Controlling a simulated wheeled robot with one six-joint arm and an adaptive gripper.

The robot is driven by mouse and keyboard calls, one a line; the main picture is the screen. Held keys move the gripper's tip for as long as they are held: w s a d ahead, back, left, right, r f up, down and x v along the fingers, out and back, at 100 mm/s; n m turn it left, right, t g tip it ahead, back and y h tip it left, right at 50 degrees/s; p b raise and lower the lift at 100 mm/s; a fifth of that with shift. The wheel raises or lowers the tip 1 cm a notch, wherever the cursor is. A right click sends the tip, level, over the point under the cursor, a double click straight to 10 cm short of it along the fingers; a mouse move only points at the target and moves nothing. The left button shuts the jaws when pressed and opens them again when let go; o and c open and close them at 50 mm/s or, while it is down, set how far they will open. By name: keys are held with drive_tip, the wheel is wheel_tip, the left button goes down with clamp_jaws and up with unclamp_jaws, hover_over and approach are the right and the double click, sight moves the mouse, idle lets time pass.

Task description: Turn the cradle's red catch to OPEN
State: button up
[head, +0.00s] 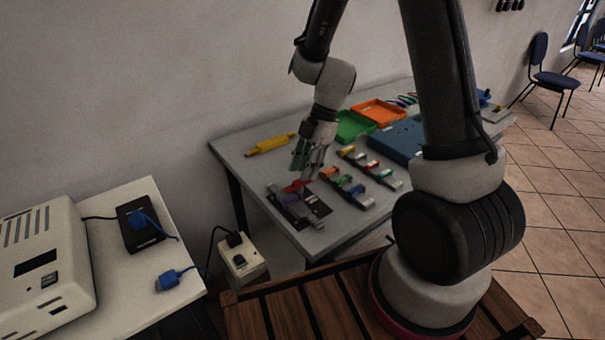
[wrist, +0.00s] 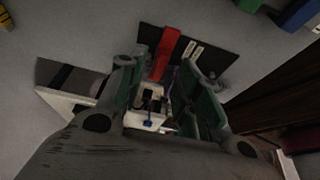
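The cradle (head: 318,208) is a dark plate with grey parts near the front left of the grey table. Its red catch (head: 297,186) shows just below my gripper (head: 308,168). In the wrist view the catch (wrist: 166,52) is a long red bar lying across the dark cradle plate (wrist: 215,52), beside two pale labels too small to read. My gripper (wrist: 164,92) is open, its two greenish fingers apart. The bar's near end lies close to the gap between the fingertips; I cannot tell whether they touch it. Nothing is held.
A row of coloured connectors (head: 345,183) lies right of the cradle. Green (head: 354,126) and orange (head: 378,112) trays and a blue box (head: 398,141) stand behind. A yellow tool (head: 270,145) lies at the back left. A white socket box (head: 243,258) stands below the table's front edge.

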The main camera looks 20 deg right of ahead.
sight(300, 183)
drive_tip(key=shift+x, duration=1.05)
clamp_jaws()
drive_tip(key=shift+m, duration=0.3)
drive_tip(key=m, duration=0.1)
drive_tip(key=m+t, duration=0.1)
drive_tip(key=m, duration=0.1)
drive_tip(key=shift+s+m+t, duration=0.2)
drive_tip(key=shift+m+t, duration=0.1)
drive_tip(key=m+t, duration=0.1)
drive_tip(key=m, duration=0.3)
drive_tip(key=shift+s+t, duration=0.2)
drive_tip(key=shift+t, duration=0.2)
drive_tip(key=m, duration=0.2)
drive_tip(key=m+t+h, duration=0.1)
drive_tip(key=m, duration=0.1)
drive_tip(key=shift+s+a+m, duration=0.15)
drive_tip(key=shift+m, duration=0.25)
drive_tip(key=shift+m+t+h, duration=0.6)
drive_tip(key=shift+m+h, duration=0.1)
drive_tip(key=shift+m, duration=1)
drive_tip(key=shift+a, duration=0.1)
